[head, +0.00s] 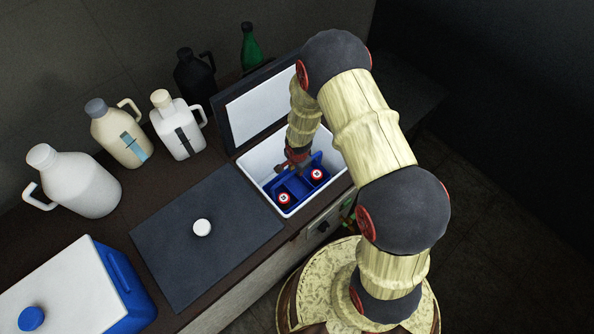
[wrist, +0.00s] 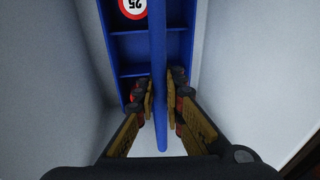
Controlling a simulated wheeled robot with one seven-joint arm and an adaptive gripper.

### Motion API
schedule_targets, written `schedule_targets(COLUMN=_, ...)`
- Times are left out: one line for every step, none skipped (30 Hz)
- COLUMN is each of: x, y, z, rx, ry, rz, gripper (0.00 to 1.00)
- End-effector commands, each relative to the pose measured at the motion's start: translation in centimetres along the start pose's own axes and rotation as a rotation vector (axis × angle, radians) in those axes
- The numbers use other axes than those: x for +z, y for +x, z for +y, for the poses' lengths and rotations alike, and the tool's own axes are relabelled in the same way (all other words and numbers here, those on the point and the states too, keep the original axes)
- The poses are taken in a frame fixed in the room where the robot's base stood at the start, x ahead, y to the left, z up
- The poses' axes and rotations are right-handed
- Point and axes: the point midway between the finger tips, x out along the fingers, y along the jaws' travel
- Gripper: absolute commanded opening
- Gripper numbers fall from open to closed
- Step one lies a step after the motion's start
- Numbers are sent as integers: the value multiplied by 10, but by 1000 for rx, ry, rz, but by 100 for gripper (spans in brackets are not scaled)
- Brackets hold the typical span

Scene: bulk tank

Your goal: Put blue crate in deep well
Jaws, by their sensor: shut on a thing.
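The blue crate (head: 301,187) is inside the deep well (head: 248,162), a white-lined opening in the counter with its dark-framed lid raised behind it. The crate holds red-and-white round items marked 25. In the wrist view, the crate (wrist: 130,47) lies below a long blue handle bar (wrist: 158,60). My gripper (wrist: 161,103) is shut on that bar, with one finger on each side. In the head view, my gripper (head: 293,163) is down in the well, partly hidden by the arm. White well walls show on both sides of the crate; whether it touches the floor I cannot tell.
A flat dark lid (head: 190,262) with a white knob (head: 202,228) covers the counter left of the well. A blue-and-white cooler (head: 122,285) stands front left. Pale jugs (head: 82,185) and a dark jug (head: 193,73) line the back, with a green bottle (head: 250,48).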

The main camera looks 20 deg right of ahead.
Motion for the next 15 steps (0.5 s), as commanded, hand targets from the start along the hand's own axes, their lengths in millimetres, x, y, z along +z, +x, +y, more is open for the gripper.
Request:
schedule_targets(x=0, y=-1, z=-1, rx=-1, ry=0, rz=1, gripper=0)
schedule_targets(x=0, y=-1, z=-1, rx=-1, ry=0, rz=1, gripper=0)
schedule_targets(x=0, y=0, z=-1, rx=-1, ry=0, rz=1, gripper=0)
schedule_targets(x=0, y=1, z=-1, rx=-1, ry=0, rz=1, gripper=0)
schedule_targets(x=0, y=2, z=0, rx=-1, ry=-1, rz=1, gripper=0)
schedule_targets(x=0, y=2, z=1, rx=1, ry=-1, rz=0, gripper=10)
schedule_targets(x=0, y=2, z=1, rx=1, ry=-1, rz=0, gripper=11)
schedule_targets(x=0, y=2, z=1, rx=1, ry=-1, rz=0, gripper=13)
schedule_targets(x=0, y=2, z=0, rx=1, ry=-1, rz=0, gripper=15)
schedule_targets(x=0, y=2, z=0, rx=1, ry=-1, rz=0, gripper=17)
schedule_targets(x=0, y=2, z=0, rx=1, ry=-1, rz=0, gripper=19)
schedule_targets(x=0, y=2, z=0, rx=1, ry=-1, rz=0, gripper=21)
schedule_targets(x=0, y=2, z=0, rx=1, ry=-1, rz=0, gripper=23)
schedule_targets(x=0, y=2, z=0, rx=1, ry=-1, rz=0, gripper=24)
schedule_targets(x=0, y=2, z=0, rx=1, ry=-1, rz=0, gripper=27)
